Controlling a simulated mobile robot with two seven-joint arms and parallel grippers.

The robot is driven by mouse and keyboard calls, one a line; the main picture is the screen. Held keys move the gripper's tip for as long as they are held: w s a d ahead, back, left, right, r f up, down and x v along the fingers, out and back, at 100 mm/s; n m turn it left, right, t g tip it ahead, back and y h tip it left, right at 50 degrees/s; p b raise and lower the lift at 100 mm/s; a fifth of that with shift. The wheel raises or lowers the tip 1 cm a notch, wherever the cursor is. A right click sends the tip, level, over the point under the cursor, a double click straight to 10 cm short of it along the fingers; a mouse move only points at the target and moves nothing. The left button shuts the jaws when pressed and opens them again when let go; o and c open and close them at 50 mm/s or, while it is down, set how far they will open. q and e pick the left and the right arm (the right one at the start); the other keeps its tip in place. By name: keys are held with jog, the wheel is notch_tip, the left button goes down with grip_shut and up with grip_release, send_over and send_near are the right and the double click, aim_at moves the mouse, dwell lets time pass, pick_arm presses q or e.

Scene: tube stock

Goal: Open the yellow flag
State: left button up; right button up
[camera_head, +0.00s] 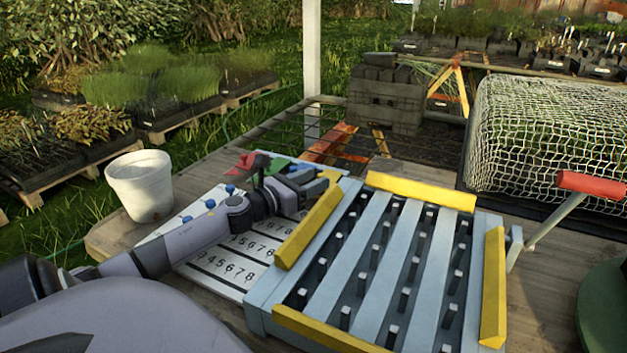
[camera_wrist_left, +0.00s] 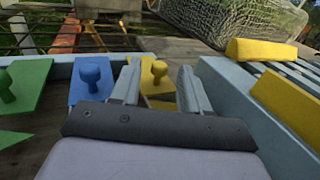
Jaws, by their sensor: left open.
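The yellow flag (camera_wrist_left: 161,86) is a small flat piece with a yellow knob (camera_wrist_left: 158,69) in the left wrist view. My left gripper (camera_wrist_left: 157,78) is open, with its fingers on either side of that knob in the picture. I cannot tell whether they touch it. A blue flag with a knob (camera_wrist_left: 91,76) and a green flag with a knob (camera_wrist_left: 7,86) are to the left. In the head view my left gripper (camera_head: 312,180) is at the far end of the numbered board, and the yellow flag cannot be made out clearly. My right gripper is not in view.
A pale blue slatted frame (camera_head: 357,225) with yellow rails stands close to the right of the gripper. A numbered white board (camera_head: 222,268) lies below my left arm. A white bucket (camera_head: 140,187) is at left, and a red-handled lever (camera_head: 592,185) at right.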

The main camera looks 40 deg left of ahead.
pick_arm(q)
jog(key=shift+w, duration=0.45)
